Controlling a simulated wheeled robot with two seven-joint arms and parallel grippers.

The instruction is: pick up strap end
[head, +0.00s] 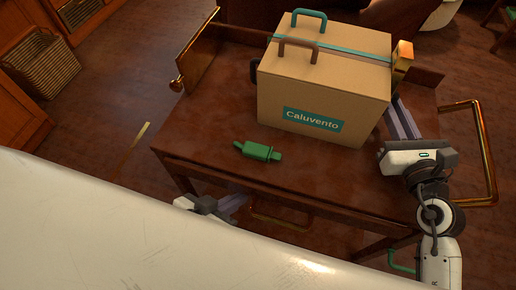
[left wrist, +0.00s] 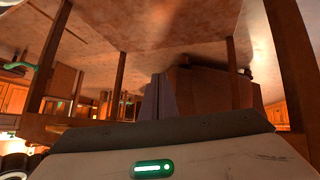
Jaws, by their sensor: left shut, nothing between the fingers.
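A cardboard box (head: 320,90) labelled "Caluvento" stands on a wooden cart top. A teal strap (head: 345,52) runs across its top towards a brass block (head: 403,56) at the right edge; I cannot make out a loose strap end. A green buckle-like piece (head: 258,151) lies on the cart in front of the box. My left gripper (head: 236,203) is below the cart's front edge, empty and shut; its fingers (left wrist: 158,98) point under the cart in the left wrist view. My right gripper (head: 403,118) is beside the box's right side; its finger gap is unclear.
The wooden cart (head: 210,135) has a brass rail (head: 487,150) at the right and a raised panel (head: 200,50) at the left. Its legs (left wrist: 122,85) show in the left wrist view. A wicker basket (head: 45,68) stands at the far left. The cart's front left is clear.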

